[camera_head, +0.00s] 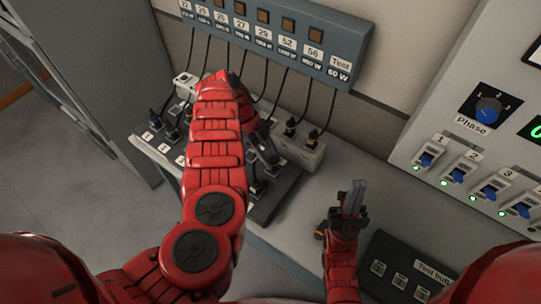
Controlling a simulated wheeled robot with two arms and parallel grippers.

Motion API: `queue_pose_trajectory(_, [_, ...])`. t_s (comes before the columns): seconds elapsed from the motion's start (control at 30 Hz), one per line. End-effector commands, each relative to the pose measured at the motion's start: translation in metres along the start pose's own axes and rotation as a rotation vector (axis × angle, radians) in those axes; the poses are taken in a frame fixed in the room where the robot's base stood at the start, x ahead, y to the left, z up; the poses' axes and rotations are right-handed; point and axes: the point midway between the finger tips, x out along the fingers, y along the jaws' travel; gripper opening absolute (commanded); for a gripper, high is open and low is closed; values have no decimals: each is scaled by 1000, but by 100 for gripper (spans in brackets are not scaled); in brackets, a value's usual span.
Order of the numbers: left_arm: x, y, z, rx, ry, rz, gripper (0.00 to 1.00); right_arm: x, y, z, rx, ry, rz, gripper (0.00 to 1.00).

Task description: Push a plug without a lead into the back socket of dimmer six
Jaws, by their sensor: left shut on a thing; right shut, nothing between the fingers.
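My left gripper (268,152) points down over the dimmer unit, beyond the bend of my red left arm. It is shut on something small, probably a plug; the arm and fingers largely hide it. The dimmer unit (288,190) is dark, with knobs or plugs along it and pale blocks behind. Black plugs with leads (312,138) stand in the pale block (300,151) at its right end. The back socket of dimmer six cannot be made out; my arm covers the middle of the row. My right gripper (354,195) is shut and empty over the bench.
A grey wall strip (345,38) with numbered labels hangs leads down to the dimmers. A black button box (400,268) lies at the lower right. A switch panel (440,130) with a Phase knob (488,109) stands at right. The bench (330,180) is bare between.

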Motion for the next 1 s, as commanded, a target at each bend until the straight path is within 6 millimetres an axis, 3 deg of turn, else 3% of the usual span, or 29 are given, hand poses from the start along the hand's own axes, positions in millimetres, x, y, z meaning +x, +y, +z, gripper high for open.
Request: queue_pose_trajectory(1.0, [7, 0, 5, 0, 0, -1, 0, -4, 0, 1, 0, 0, 0, 0])
